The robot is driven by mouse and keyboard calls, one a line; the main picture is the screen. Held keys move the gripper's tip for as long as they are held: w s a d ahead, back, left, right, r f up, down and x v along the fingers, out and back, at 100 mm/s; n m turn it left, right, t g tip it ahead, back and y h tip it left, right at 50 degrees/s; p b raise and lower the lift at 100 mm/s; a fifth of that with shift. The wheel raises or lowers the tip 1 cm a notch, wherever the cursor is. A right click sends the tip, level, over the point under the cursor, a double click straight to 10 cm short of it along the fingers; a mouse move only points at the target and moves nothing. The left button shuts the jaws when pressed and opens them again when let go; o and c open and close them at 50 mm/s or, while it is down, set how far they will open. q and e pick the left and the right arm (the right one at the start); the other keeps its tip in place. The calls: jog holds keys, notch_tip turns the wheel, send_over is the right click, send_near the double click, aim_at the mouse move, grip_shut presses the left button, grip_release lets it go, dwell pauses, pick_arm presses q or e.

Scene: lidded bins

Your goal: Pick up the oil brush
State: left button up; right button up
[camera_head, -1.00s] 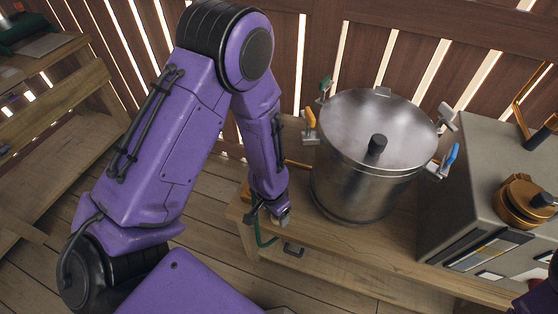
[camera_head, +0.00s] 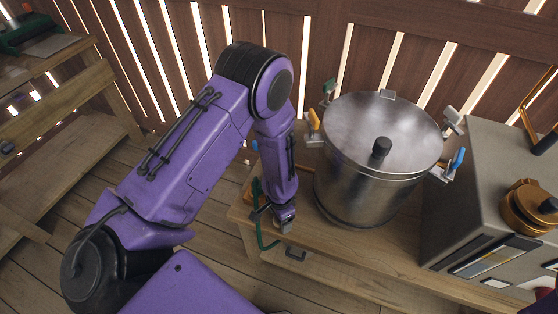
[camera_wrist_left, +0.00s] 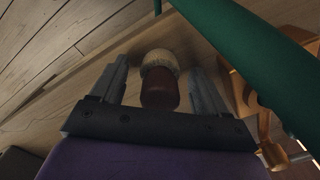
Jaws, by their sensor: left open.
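A brush-like object, probably the oil brush (camera_wrist_left: 160,88), shows in the left wrist view with a dark reddish-brown body and a pale, bristly end. My left gripper (camera_wrist_left: 160,75) is open, with one finger on each side of it. Small gaps show between the fingers and the object; I see no grip on it. In the head view my left gripper (camera_head: 284,224) is at the bench's left front corner, left of the pot, and the brush cannot be made out there. My right gripper is out of view.
A large lidded steel pot (camera_head: 362,185) stands on the wooden bench (camera_head: 345,255), close to my left forearm. A green bar (camera_wrist_left: 240,45) crosses close to the gripper. A grey box-shaped unit (camera_head: 470,190) is at right. Wooden shelves (camera_head: 70,150) stand at left.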

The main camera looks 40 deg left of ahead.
pick_arm(q)
jog(key=shift+r, duration=0.1)
jog(key=c, duration=1.1)
jog(key=shift+c, duration=0.2)
jog(key=shift+r, duration=0.3)
notch_tip(320, 180, up, 3)
jog(key=shift+d, duration=0.15)
jog(key=s+d+r, duration=0.4)
jog(key=d+r, duration=0.5)
jog(key=d, duration=0.4)
jog(key=shift+r+p, duration=0.2)
jog(key=shift+p, duration=0.25)
jog(key=shift+d, duration=0.1)
